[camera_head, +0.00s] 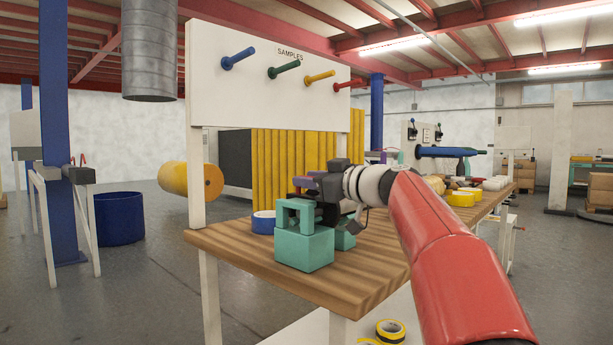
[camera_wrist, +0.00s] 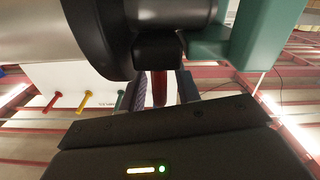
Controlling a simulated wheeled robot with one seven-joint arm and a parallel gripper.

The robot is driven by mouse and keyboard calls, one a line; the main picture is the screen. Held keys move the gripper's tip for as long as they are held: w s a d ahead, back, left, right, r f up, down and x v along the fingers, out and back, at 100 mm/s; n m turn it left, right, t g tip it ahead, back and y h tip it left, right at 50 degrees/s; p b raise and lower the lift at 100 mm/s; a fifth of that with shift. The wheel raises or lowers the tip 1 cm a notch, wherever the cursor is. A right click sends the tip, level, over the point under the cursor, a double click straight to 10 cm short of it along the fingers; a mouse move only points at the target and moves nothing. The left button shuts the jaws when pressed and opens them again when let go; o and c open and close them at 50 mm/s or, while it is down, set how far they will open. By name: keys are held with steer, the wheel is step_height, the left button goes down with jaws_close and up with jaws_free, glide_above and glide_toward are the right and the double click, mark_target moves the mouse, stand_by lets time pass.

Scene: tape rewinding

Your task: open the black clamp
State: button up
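A teal fixture (camera_head: 304,248) with an upright bracket stands on the wooden table (camera_head: 372,268). A black clamp (camera_head: 328,213) appears at its back, mostly hidden by the bracket and my wrist. My gripper (camera_head: 303,184) is over the fixture, reaching in from the right. In the wrist view, a black part (camera_wrist: 158,50), probably of the clamp, is ahead beside a teal bracket (camera_wrist: 266,35). A dark red bar (camera_wrist: 159,88), perhaps the clamp's handle, shows between the fingers of my gripper (camera_wrist: 163,90). The fingers look apart; contact with the bar is unclear.
A blue tape roll (camera_head: 263,222) lies left of the fixture. Yellow rolls (camera_head: 460,199) lie farther along the table at right. A white samples board (camera_head: 262,60) with colored pegs stands behind. A yellow-black tape roll (camera_head: 391,331) is below the table edge.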

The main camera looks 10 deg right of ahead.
steer(key=shift+w+a, duration=0.4)
steer(key=shift+w, duration=0.1)
steer(key=shift+c, duration=0.2)
jaws_close()
steer(key=shift+r+p, duration=0.15)
steer(key=shift+p, duration=0.15)
